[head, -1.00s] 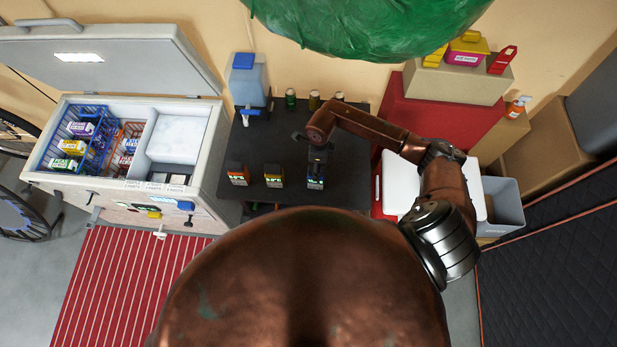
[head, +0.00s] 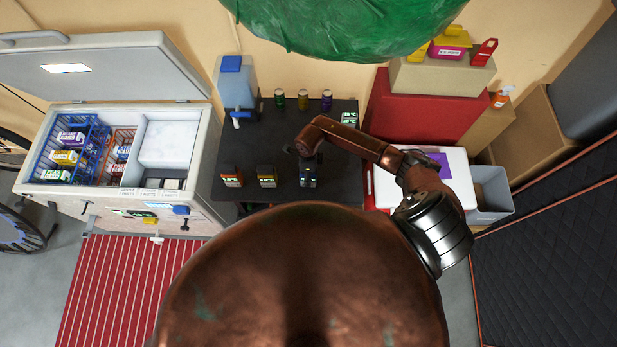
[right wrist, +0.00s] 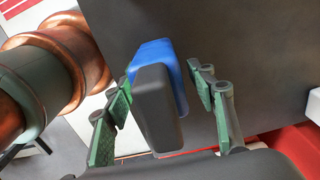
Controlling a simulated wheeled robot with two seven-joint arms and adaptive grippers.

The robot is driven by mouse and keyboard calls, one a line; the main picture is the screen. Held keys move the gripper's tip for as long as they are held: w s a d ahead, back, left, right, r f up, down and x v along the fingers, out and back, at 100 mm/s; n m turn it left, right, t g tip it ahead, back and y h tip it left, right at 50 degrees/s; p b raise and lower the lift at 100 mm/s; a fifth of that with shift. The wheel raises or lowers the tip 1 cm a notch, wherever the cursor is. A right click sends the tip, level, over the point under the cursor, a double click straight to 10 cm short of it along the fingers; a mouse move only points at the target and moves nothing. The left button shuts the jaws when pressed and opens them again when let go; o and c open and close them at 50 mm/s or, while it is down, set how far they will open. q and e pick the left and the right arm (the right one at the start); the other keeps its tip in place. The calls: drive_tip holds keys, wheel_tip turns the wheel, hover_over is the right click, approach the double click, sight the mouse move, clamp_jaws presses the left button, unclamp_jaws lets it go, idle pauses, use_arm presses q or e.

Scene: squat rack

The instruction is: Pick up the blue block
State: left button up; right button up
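The blue block (right wrist: 152,95) shows in the right wrist view as a blue body with a dark grey face. It stands on the dark table (head: 258,140), nearest the front edge at the right of a row of three similar blocks; it also shows in the head view (head: 308,179). My right gripper (right wrist: 162,112) is open, with its green-padded fingers on either side of the block. A gap shows between the block and the right-hand pad; the left-hand pad is close, and I cannot tell if it touches. My left gripper is not in view.
An orange block (head: 232,177) and a yellow block (head: 266,177) stand left of the blue one. An open cooler (head: 112,180) is at left, a white lidded box (head: 455,190) at right.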

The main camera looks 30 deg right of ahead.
drive_tip(key=c, duration=1.2)
clamp_jaws()
drive_tip(key=shift+w+r, duration=0.1)
drive_tip(key=shift+r, duration=0.05)
